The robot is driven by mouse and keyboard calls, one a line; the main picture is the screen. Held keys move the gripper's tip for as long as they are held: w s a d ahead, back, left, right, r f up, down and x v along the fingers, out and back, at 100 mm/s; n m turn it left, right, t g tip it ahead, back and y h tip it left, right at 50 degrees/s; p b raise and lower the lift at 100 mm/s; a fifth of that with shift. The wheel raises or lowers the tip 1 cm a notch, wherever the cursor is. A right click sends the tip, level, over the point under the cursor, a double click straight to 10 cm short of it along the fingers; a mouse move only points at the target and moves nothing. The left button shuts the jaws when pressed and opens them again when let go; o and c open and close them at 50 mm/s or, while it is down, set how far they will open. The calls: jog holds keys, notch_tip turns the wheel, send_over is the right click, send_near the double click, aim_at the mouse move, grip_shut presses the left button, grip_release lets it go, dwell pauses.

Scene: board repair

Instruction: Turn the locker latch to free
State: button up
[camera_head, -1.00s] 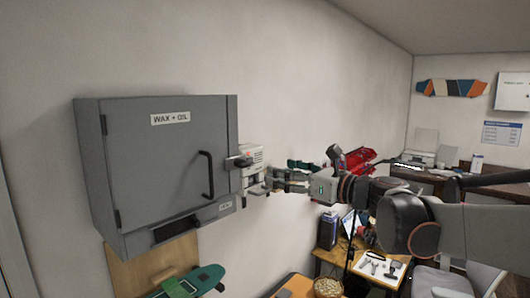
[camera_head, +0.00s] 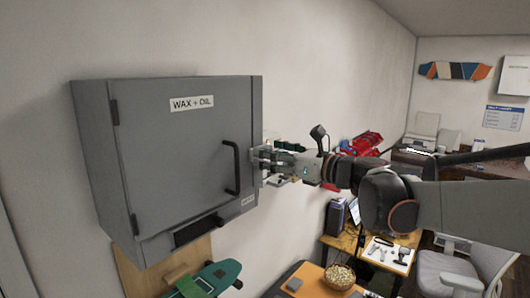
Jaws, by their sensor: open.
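The grey wall locker (camera_head: 165,160) hangs on the left, its door shut, with a "WAX + OIL" label and a dark bar handle (camera_head: 231,168). My gripper (camera_head: 260,165) is at the locker's right front edge, just right of the handle, and is open. Its fingers overlap the edge where the latch sits, so the latch is mostly hidden and its angle cannot be read. I cannot tell whether the fingers touch it. A small plate with lettering (camera_head: 248,199) is low on the locker's front right.
A wooden panel and a green skateboard (camera_head: 215,277) are below the locker. An orange table with a bowl (camera_head: 338,276) stands lower centre. A desk with tools on a white sheet (camera_head: 388,252) and a chair (camera_head: 450,275) are at the right. A red case (camera_head: 366,143) is behind my arm.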

jog(key=shift+s+d+r, duration=0.1)
jog(key=shift+s+d, duration=0.05)
jog(key=c, duration=1.1)
jog(key=shift+n, duration=0.4)
jog(key=n+b, duration=0.1)
jog(key=n, duration=0.2)
jog(key=shift+n, duration=0.4)
jog(key=n, duration=0.2)
jog(key=n+b, duration=0.1)
jog(key=n, duration=0.1)
jog(key=shift+a+f+n+b, duration=0.2)
jog(key=shift+n+b, duration=0.1)
jog(key=n, duration=0.4)
jog(key=shift+s+b, duration=0.1)
jog(key=shift+b, duration=0.3)
jog(key=n, duration=0.4)
jog(key=shift+f+n+b, duration=0.15)
jog(key=shift+n+b, duration=0.15)
jog(key=shift+b, duration=0.05)
